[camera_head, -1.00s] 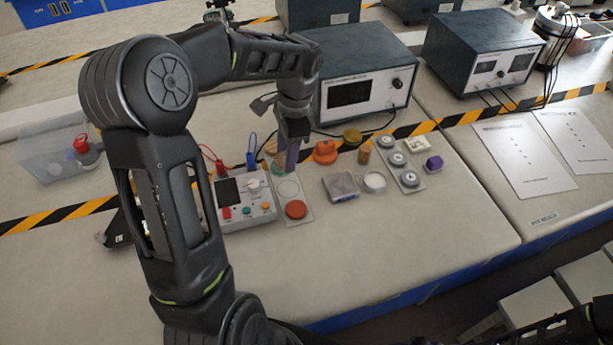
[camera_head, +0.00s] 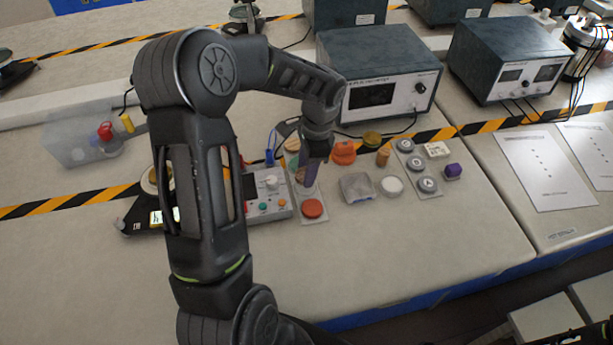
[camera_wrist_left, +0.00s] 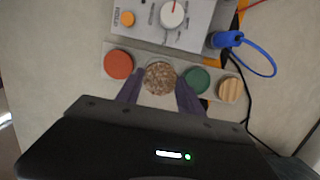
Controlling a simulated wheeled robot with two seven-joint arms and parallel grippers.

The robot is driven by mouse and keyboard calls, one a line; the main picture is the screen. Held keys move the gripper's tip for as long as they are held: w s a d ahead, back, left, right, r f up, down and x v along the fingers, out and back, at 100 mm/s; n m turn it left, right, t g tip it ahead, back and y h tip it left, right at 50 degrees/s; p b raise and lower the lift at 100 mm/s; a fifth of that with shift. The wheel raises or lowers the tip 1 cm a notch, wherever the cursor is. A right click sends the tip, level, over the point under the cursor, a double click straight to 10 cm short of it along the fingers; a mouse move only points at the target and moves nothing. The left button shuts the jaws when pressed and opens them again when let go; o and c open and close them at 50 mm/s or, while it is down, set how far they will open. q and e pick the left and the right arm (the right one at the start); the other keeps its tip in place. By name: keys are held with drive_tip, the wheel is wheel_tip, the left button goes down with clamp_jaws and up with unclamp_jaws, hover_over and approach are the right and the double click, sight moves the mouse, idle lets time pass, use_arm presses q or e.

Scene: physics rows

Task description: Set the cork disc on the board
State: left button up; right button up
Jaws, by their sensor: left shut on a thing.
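The cork disc (camera_wrist_left: 160,78) is brown and speckled and sits between the two purple fingers of my left gripper (camera_wrist_left: 159,95). In the head view my left gripper (camera_head: 307,184) points down over the pale board (camera_head: 314,216), and the cork shows only partly beside the fingers. The cork is over the board's place between a red disc (camera_wrist_left: 118,65) and a green disc (camera_wrist_left: 195,80). A striped wooden disc (camera_wrist_left: 230,90) is at the board's far end. I cannot tell whether the cork touches the board. My right gripper is out of view.
A control box (camera_head: 268,192) with knobs and a blue plug (camera_wrist_left: 226,39) stands close beside the board. An orange part (camera_head: 343,153), a grey block (camera_head: 357,188) and a white round dish (camera_head: 391,187) are to the right. The front of the table is clear.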

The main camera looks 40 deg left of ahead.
use_arm(q)
drive_tip(key=shift+f, duration=1.85)
drive_tip(key=shift+f, duration=0.2)
drive_tip(key=o, duration=1)
drive_tip(key=shift+r, duration=0.1)
drive_tip(key=shift+r, duration=0.1)
drive_tip(key=r, duration=0.4)
drive_tip(key=w+r, duration=0.1)
drive_tip(key=r, duration=0.3)
drive_tip(key=d+r, duration=0.1)
drive_tip(key=r, duration=0.3)
drive_tip(key=shift+w+d+b, duration=0.1)
drive_tip(key=shift+w+b, duration=0.05)
drive_tip(key=shift+b, duration=0.15)
